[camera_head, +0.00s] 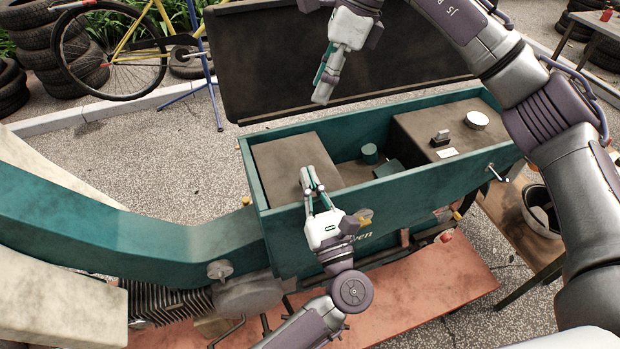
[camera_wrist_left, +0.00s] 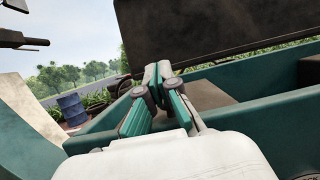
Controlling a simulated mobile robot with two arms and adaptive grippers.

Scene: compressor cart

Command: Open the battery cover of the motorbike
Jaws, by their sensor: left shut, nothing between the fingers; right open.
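The motorbike's teal box (camera_head: 385,212) is open at the top. A large dark cover panel (camera_head: 290,70) stands tilted up along its far side; it also shows in the left wrist view (camera_wrist_left: 215,30). I cannot tell for sure which part is the battery cover. My left gripper (camera_head: 309,178) is shut and empty, above the box's near wall by a brown block (camera_head: 285,165) inside. Its closed fingers show in the left wrist view (camera_wrist_left: 157,72). My right gripper (camera_head: 324,90) is open, in front of the dark panel, with its fingers pointing down.
Inside the box, a brown panel (camera_head: 430,125) at the right carries a round pale cap (camera_head: 477,119) and a small dark fitting. A small teal cylinder (camera_head: 369,152) stands mid-box. A wooden table (camera_head: 505,215) with a bucket (camera_head: 541,208) stands right. Tyres and a bicycle are behind left.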

